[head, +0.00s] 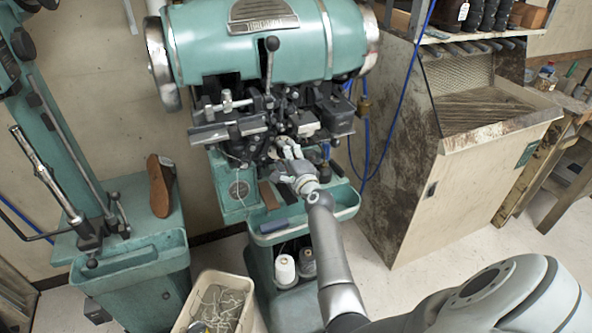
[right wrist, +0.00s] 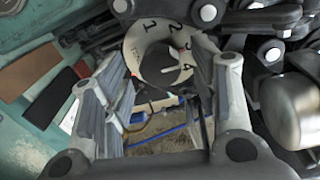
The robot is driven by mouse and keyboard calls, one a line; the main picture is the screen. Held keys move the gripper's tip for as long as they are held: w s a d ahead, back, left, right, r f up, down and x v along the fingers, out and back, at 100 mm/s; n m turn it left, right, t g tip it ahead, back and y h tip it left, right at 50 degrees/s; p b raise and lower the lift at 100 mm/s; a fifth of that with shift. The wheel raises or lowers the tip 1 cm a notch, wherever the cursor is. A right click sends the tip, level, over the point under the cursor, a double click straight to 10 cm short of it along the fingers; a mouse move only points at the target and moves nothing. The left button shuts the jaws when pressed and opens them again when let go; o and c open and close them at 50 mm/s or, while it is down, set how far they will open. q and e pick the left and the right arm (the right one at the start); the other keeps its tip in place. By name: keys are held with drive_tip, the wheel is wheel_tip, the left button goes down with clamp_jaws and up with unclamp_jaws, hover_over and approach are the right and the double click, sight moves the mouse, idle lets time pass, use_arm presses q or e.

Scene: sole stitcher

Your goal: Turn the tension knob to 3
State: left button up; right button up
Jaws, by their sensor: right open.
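In the head view the right gripper (head: 289,150) is at the front of the green stitching machine (head: 205,45), where the dial is not clearly visible. My left gripper is out of view.
Dark metal machine parts (right wrist: 270,50) crowd the dial's right side. A green tray (head: 345,203) lies below the gripper, with white thread spools (head: 285,270) underneath. A bin of wire (head: 255,318) and a wooden cabinet (head: 400,200) stand nearby.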

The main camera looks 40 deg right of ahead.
drive_tip(key=v, duration=1)
drive_tip(key=shift+s, duration=0.25)
drive_tip(key=shift+a, duration=0.1)
